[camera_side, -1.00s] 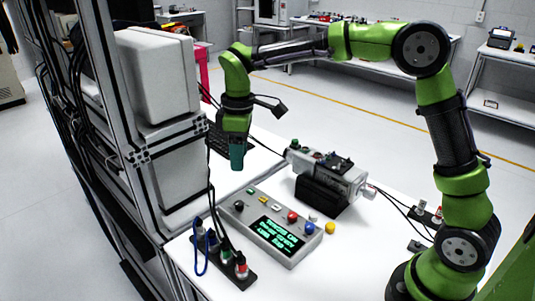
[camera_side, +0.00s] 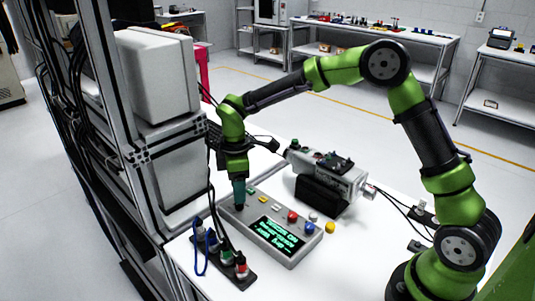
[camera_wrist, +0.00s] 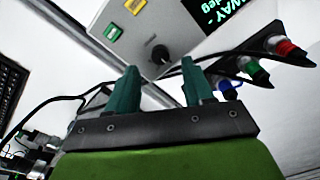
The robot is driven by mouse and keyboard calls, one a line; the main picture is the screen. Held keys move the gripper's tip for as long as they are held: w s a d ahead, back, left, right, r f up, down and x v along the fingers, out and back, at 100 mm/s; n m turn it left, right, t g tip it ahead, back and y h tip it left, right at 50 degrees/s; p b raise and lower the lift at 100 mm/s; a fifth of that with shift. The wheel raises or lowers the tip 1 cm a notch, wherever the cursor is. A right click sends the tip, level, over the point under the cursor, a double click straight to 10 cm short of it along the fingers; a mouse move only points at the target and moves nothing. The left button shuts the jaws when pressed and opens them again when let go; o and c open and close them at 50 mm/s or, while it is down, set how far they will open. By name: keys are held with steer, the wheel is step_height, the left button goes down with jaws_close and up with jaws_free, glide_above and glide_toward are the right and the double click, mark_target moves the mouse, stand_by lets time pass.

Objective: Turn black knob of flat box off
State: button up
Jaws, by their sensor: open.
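The flat box (camera_side: 265,246) is a grey control box with a lit green-text display (camera_side: 278,235), lying on the white table. Its black knob (camera_wrist: 160,54) shows in the wrist view just beyond and between my two teal fingertips; the knob's pointer line is hard to read. In the side view the knob is hidden behind my fingers. My gripper (camera_side: 239,203) points down over the box's left end, close above or around the knob; I cannot tell whether it touches. In the wrist view my gripper (camera_wrist: 160,76) is open with nothing between the fingers.
A grey motor unit (camera_side: 330,178) on a black stand is behind. A connector strip (camera_side: 232,266) with cables stands in front. A metal rack (camera_side: 165,160) is close at left.

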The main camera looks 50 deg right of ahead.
mark_target(239, 205)
steer(key=shift+f, duration=2.15)
steer(key=shift+c, duration=0.3)
jaws_close()
